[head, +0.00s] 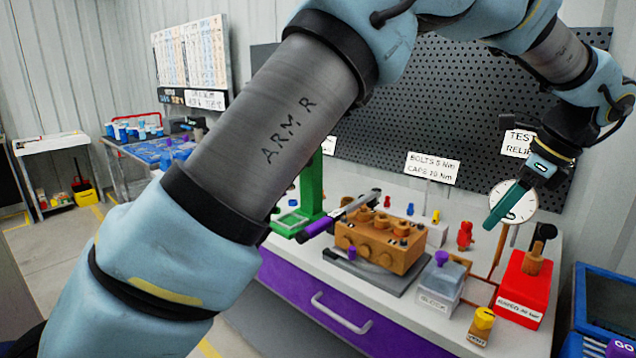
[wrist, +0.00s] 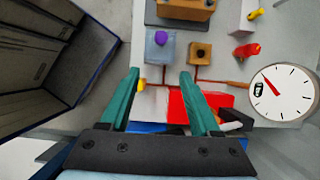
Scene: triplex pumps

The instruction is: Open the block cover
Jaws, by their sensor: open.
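A small grey box labelled BLOCK (head: 437,300) stands near the front of the bench. A bluish see-through cover (head: 446,274) with a purple knob (head: 441,258) sits on top of it and looks closed. In the wrist view the cover (wrist: 152,55) and its purple knob (wrist: 160,37) lie just beyond the fingertips, a little left of centre. My gripper (head: 492,222) has teal fingers and hangs above the right part of the bench, up and to the right of the cover. In the wrist view the gripper (wrist: 158,76) is open, with nothing between its fingers.
An orange pump block (head: 378,245) stands left of the cover. A red box (head: 522,290) and a round gauge (head: 516,201) are to the right. A yellow-knobbed box (head: 481,326) is at the front edge. A blue bin (head: 600,305) stands off the bench's right end.

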